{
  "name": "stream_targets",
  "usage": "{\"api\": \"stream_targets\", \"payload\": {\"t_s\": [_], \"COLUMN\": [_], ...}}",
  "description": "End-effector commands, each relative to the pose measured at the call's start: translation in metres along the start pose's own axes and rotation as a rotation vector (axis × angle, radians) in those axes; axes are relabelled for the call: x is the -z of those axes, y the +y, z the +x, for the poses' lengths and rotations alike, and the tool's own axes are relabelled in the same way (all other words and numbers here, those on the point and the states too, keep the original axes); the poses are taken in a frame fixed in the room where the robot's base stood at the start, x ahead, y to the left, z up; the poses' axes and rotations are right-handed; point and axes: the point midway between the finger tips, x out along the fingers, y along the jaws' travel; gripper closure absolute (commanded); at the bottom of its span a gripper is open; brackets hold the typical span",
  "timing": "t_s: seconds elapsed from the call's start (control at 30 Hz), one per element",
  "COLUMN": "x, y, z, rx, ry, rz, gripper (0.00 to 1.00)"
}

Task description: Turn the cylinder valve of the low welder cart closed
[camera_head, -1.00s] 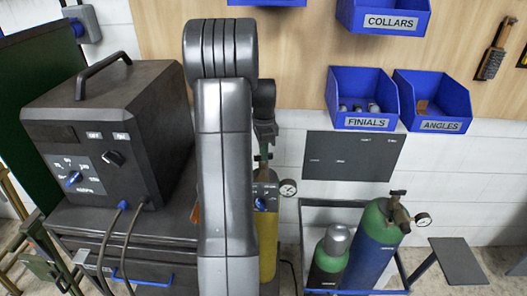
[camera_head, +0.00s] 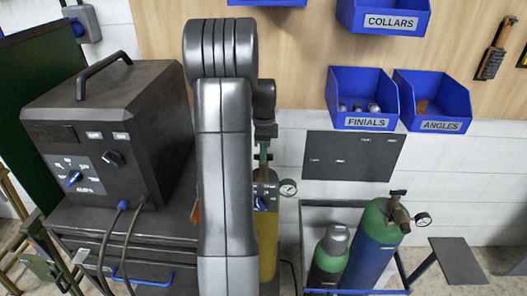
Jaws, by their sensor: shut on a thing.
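The low welder cart (camera_head: 70,214) stands at the left with the dark welder (camera_head: 105,130) on top. The valve handle and fingertips are mostly hidden by the gripper and my arm, so the handle's angle cannot be told.
A caged stand (camera_head: 302,216) with a green cylinder (camera_head: 330,255) and a taller blue-green cylinder (camera_head: 372,245) is at the right. Blue bins (camera_head: 362,90) hang on the wall above. A dark plate (camera_head: 458,262) lies at far right.

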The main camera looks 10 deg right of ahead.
Motion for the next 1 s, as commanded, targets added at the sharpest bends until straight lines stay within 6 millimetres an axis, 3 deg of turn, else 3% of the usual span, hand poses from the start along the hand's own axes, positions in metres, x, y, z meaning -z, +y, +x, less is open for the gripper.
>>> {"api": "stream_targets", "payload": {"t_s": [0.07,0.1,0.2,0.5,0.63,1.0], "x": [0.000,0.000,0.000,0.000,0.000,0.000], "y": [-0.002,-0.002,-0.001,-0.001,-0.001,-0.001], "z": [-0.002,-0.002,-0.002,-0.002,-0.011,-0.091], "rx": [0.006,0.006,0.006,0.002,0.005,0.008], "ry": [0.000,0.000,0.000,0.000,-0.001,-0.001], "rz": [0.001,0.001,0.001,0.000,0.000,0.000], "gripper": [1.00,0.86,0.66,0.66,0.66,0.66]}}
